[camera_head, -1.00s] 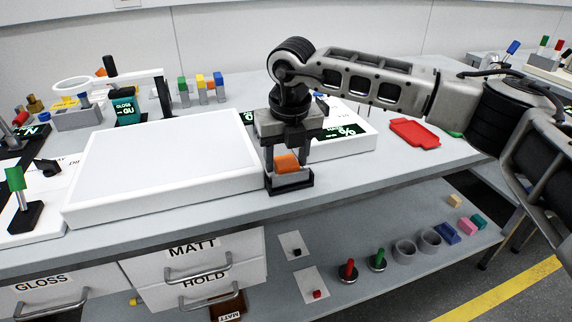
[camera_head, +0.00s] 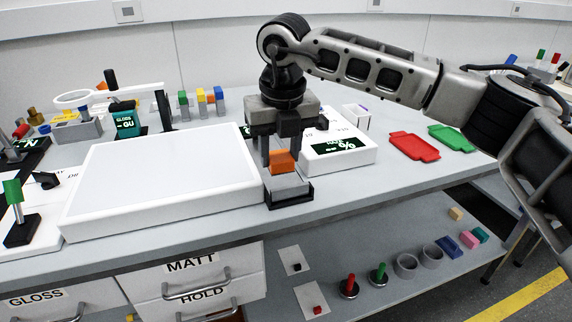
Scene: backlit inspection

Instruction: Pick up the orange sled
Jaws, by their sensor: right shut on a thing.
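The orange sled (camera_head: 282,162) is a small orange block between the fingers of my right gripper (camera_head: 281,158). The gripper points down and is shut on the sled from both sides. Below the sled is a grey block (camera_head: 287,188) in a black holder (camera_head: 297,200) at the bench's front edge. I cannot tell whether a small gap parts the sled from the grey block. My left gripper is not in view.
A large white panel (camera_head: 160,180) lies just left of the holder. A white box with a dark label (camera_head: 338,160) stands close behind on the right. Red (camera_head: 412,147) and green (camera_head: 452,138) trays lie farther right. The bench front right of the holder is clear.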

